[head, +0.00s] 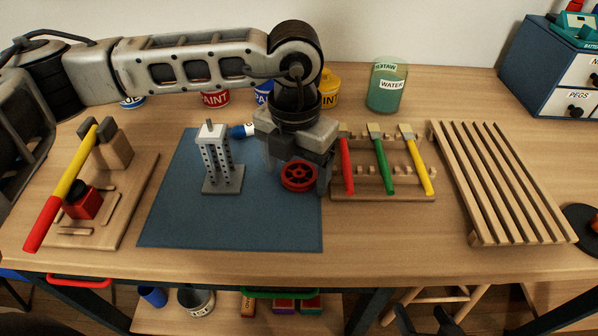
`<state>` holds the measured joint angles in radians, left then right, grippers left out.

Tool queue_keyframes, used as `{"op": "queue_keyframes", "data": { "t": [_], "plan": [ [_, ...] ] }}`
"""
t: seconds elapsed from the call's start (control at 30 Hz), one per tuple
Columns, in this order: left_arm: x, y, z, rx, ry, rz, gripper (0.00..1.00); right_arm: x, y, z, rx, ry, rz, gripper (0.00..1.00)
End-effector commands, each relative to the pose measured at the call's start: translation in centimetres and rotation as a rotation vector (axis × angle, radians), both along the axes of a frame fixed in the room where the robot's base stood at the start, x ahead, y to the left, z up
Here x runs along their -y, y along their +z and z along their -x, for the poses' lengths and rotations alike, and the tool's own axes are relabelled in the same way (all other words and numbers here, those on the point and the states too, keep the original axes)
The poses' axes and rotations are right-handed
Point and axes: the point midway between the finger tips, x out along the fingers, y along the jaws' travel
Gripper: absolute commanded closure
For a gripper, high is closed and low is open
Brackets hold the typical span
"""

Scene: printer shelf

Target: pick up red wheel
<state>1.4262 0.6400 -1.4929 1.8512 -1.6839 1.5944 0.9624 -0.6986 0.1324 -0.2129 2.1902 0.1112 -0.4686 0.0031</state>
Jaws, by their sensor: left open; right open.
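The red wheel (298,176), spoked with a dark hub, is near the right side of the blue mat (180,225). My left gripper (297,183) reaches down over it from above. Its fingers are open, one on each side of the wheel in this view. I cannot tell whether they touch it, and what supports the wheel is hidden. My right gripper (426,322) seems to be the dark pair of tips at the bottom edge, open and empty, far from the wheel.
A grey perforated tower (216,160) stands on the mat left of my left gripper. A rack (385,190) with red, green and yellow brushes is close on the right. Farther right is a slatted wooden rack (500,185). Paint pots and a water jar (386,88) stand behind.

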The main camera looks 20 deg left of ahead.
Motion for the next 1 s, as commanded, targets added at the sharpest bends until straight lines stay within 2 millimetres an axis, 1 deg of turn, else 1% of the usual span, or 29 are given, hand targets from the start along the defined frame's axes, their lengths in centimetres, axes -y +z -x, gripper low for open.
{"op": "queue_keyframes", "data": {
  "t": [0.23, 0.27, 0.3, 0.37, 0.4, 0.43, 0.77, 0.87, 0.97, 1.0],
  "plan": [
    [0.0, -0.3, 0.0, 0.001, 0.0, -0.001, 0.22, 0.0, 0.1, -0.2, 0.005, 0.0, 0.002, 0.42],
    [0.0, -0.3, 0.0, 0.001, 0.0, -0.001, 0.27, 0.0, 0.1, -0.3, 0.006, 0.0, 0.002, 0.42],
    [0.0, -0.3, 0.0, 0.001, 0.0, -0.001, 0.39, 0.0, 0.1, -0.3, 0.007, 0.0, 0.002, 0.42],
    [0.0, -0.3, 0.0, 0.001, 0.0, -0.001, 0.55, 0.0, 0.1, -0.3, 0.007, 0.0, 0.002, 0.42],
    [0.0, -0.3, 0.0, 0.001, 0.0, -0.001, 0.66, 0.0, 0.1, -0.3, 0.007, 0.0, 0.002, 0.42],
    [0.0, -0.3, 0.0, 0.001, 0.0, -0.001, 0.69, 0.0, 0.1, -0.3, 0.007, -0.001, 0.002, 0.42],
    [0.0, -0.1, 0.0, 0.001, 0.0, 0.0, 0.7, 0.1, 0.1, -0.3, 0.005, -0.001, 0.003, 0.42],
    [0.0, 0.5, -0.1, 0.002, 0.0, 0.001, 0.7, 0.1, 0.0, -0.3, 0.005, -0.001, 0.003, 0.42],
    [0.0, 1.5, -0.1, 0.004, 0.0, 0.001, 0.7, 0.1, 0.0, -0.2, 0.002, -0.001, 0.002, 0.42],
    [0.1, 2.2, -0.1, 0.005, 0.0, 0.001, 0.7, 0.1, 0.0, -0.1, 0.001, -0.001, 0.003, 0.42]
  ]
}}
